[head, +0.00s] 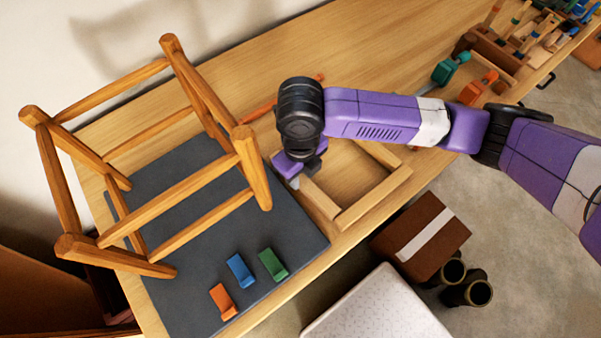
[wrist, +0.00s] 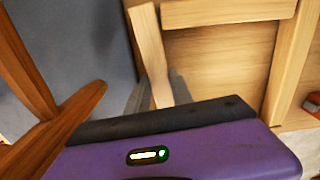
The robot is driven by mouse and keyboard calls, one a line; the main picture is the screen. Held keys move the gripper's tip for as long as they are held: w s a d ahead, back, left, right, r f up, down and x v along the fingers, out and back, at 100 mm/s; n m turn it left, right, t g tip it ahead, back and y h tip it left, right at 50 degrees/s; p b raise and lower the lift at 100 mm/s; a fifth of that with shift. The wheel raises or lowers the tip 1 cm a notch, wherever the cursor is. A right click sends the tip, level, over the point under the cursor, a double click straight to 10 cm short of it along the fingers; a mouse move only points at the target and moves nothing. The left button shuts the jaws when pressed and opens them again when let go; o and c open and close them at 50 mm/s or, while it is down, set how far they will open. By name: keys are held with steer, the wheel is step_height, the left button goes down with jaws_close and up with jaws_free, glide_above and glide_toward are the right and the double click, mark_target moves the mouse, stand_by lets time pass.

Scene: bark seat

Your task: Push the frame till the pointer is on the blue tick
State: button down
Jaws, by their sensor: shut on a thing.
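A light wooden square frame (head: 374,201) lies on the bench, right of the dark mat (head: 305,238). My gripper (head: 293,180) is at the frame's left side. In the wrist view, my gripper (wrist: 155,97) is shut on a light wooden bar (wrist: 150,45), which appears to be the frame's left side; the frame's other bars (wrist: 225,12) show beyond it. An orange block (head: 223,302), a blue block (head: 239,270) and a green block (head: 272,264) sit in a row on the mat. I cannot make out a pointer or tick marks. My arm hides part of the frame.
A wooden stool frame (head: 165,207) stands tilted on the mat, close left of my gripper. A green clamp (head: 450,68) and an orange clamp (head: 478,88) lie further right, before a tool tray (head: 490,52). A brown box (head: 420,236) is below the bench edge.

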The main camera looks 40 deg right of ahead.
stand_by(0.7)
steer(key=shift+d+m+b, duration=0.3)
steer(key=shift+d+m, duration=0.3)
steer(key=shift+d, duration=0.2)
steer(key=c, duration=1.4)
jaws_free()
steer(key=shift+r+b, duration=0.45)
steer(key=shift+r, duration=3.5)
